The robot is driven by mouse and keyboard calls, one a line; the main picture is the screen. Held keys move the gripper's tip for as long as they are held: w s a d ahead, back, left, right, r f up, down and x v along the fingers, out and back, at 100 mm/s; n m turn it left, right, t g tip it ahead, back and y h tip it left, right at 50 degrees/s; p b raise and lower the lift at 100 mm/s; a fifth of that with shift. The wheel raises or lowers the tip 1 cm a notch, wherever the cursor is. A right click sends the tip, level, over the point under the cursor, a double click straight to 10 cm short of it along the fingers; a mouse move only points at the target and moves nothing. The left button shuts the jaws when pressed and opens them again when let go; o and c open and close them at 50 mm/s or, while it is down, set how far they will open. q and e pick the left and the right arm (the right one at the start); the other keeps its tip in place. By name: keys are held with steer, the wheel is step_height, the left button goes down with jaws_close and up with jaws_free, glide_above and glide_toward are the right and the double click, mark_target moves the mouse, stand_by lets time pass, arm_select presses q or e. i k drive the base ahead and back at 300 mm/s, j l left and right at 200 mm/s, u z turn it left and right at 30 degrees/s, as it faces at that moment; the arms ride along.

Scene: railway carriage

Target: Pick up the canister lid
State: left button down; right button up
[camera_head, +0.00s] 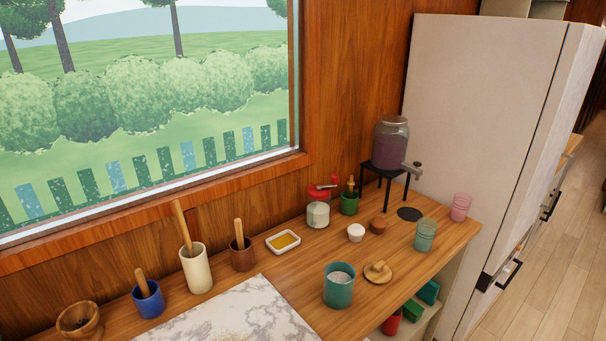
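The canister lid (378,273) looks like a round wooden disc with a knob on top. It lies on the wooden counter (330,246), to the right of an open teal canister (338,291) with pale contents. The lid and the canister stand close together but apart. Neither of my grippers is in view.
A drink dispenser (390,143) is on a black stand at the back. A marble board (232,318) lies front left. Below the counter's right edge is an open shelf.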

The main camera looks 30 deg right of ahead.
mark_target(375, 271)
steer(key=z, duration=1.55)
